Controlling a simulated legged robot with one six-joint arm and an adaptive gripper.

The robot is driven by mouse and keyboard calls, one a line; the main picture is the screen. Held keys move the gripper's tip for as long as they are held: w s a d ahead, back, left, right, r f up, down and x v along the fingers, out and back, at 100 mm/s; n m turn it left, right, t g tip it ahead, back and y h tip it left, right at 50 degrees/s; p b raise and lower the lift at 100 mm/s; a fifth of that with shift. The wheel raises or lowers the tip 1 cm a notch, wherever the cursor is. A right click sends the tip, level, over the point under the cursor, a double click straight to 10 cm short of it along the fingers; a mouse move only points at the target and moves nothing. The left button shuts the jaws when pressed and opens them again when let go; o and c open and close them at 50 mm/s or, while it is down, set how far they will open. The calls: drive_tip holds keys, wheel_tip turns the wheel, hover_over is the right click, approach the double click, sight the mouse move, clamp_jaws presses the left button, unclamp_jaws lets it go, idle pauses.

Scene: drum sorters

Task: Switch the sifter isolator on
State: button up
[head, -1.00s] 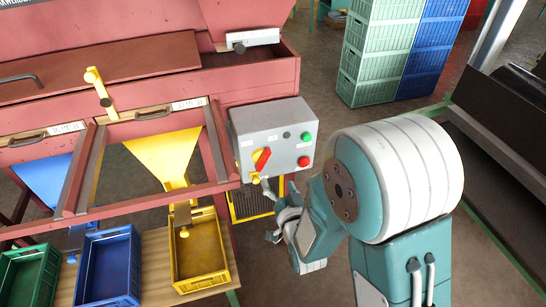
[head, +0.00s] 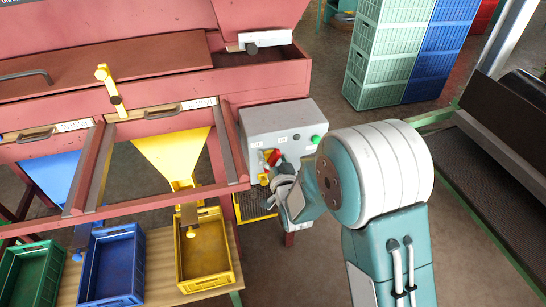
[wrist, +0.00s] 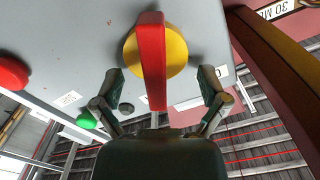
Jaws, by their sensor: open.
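The sifter isolator is a red handle on a round yellow base, on the front of a grey control box (head: 262,121). In the wrist view the red handle (wrist: 153,65) stands lengthwise in the picture across its yellow disc (wrist: 176,53). My gripper (wrist: 160,88) is open, with one finger on each side of the handle and a visible gap on both sides. In the head view my gripper (head: 276,174) is at the box front and partly covers the isolator handle (head: 274,157). Small labels sit beside the disc, too blurred to read.
A green button (wrist: 86,120) and a red button (wrist: 12,72) are on the same panel. The red sorter frame (head: 240,92) stands beside the box. A yellow crate (head: 205,283) is below left. Stacked green crates (head: 378,60) stand behind on the floor.

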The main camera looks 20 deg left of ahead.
drive_tip(key=shift+d+r, duration=0.1)
drive_tip(key=shift+d, duration=0.3)
drive_tip(key=c, duration=1.1)
drive_tip(key=shift+c, duration=0.2)
